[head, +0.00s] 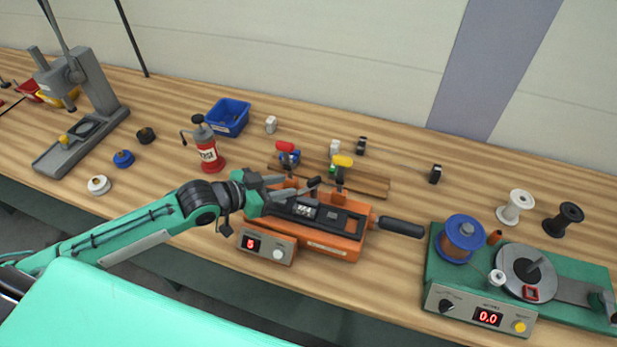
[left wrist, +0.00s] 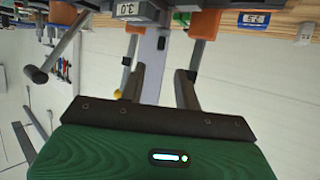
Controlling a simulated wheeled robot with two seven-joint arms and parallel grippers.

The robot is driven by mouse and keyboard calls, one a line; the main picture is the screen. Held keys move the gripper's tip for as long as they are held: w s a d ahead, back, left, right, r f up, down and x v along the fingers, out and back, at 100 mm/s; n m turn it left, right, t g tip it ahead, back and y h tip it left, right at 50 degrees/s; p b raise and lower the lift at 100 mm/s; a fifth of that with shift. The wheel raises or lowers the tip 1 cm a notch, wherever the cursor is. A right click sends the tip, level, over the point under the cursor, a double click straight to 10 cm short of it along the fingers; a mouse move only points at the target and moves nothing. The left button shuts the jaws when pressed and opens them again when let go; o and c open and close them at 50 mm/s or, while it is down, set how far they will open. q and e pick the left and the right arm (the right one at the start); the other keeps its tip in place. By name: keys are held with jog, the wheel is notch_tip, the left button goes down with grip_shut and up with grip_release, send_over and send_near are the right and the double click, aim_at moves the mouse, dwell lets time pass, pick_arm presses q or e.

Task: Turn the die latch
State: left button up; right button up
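An orange machine (head: 335,243) with a dark top sits at the middle of the bench. A black handle (head: 401,227) sticks out at its right end. A lever with a yellow knob (head: 343,161) and one with a red knob (head: 285,147) stand near its back. I cannot tell which part is the die latch. My left gripper (head: 297,184) is over the machine's left end. Its fingers are apart in the left wrist view (left wrist: 161,86), with nothing clearly held between them. Orange blocks (left wrist: 205,23) and dark-tipped levers show beyond the fingers. Contact is unclear. My right gripper is out of view.
A control box (head: 266,246) showing 5 stands in front of the machine. A red bottle (head: 209,150), a blue bin (head: 228,116) and a grey stand (head: 82,125) are at the left.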

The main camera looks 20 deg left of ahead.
aim_at(312, 180)
pick_arm(q)
jog(key=p+x, duration=0.2)
jog(key=x, duration=0.5)
jog(key=shift+w+d+f, duration=0.1)
jog(key=shift+w+d, duration=0.1)
jog(key=shift+w, duration=0.05)
jog(key=shift+w+d+f, duration=0.2)
jog(key=shift+w+d, duration=0.05)
jog(key=shift+w, duration=0.05)
jog(key=c, duration=0.6)
grip_shut()
